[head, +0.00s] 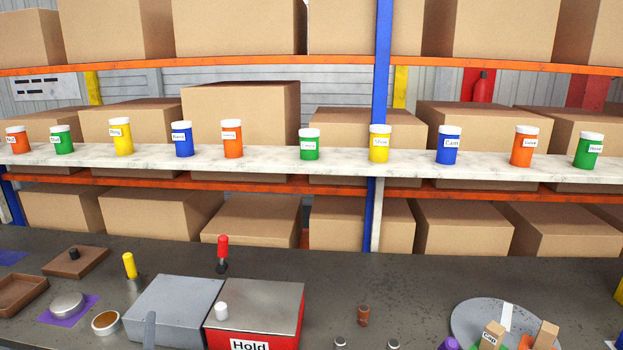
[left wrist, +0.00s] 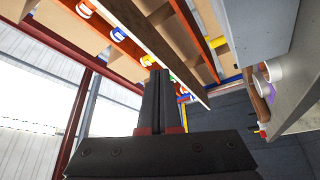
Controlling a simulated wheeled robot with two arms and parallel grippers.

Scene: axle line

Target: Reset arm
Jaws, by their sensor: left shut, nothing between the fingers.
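My left gripper (left wrist: 160,75) is shut and empty in the left wrist view, its two dark fingers together and pointing away from the camera. In that view the fingers show against the shelf racks, with no object touching them that I can see. In the head view a narrow grey upright shape stands at the bottom edge before the grey box; I cannot tell whether it is part of my left gripper. My right gripper is not in view.
A white shelf (head: 344,160) holds a row of labelled coloured jars. On the dark table (head: 420,275) are a grey box (head: 175,305), a red "Hold" box (head: 285,320), a red-handled lever (head: 222,250), a round grey disc (head: 470,315) and wooden trays (head: 75,262). The table's middle right is fairly clear.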

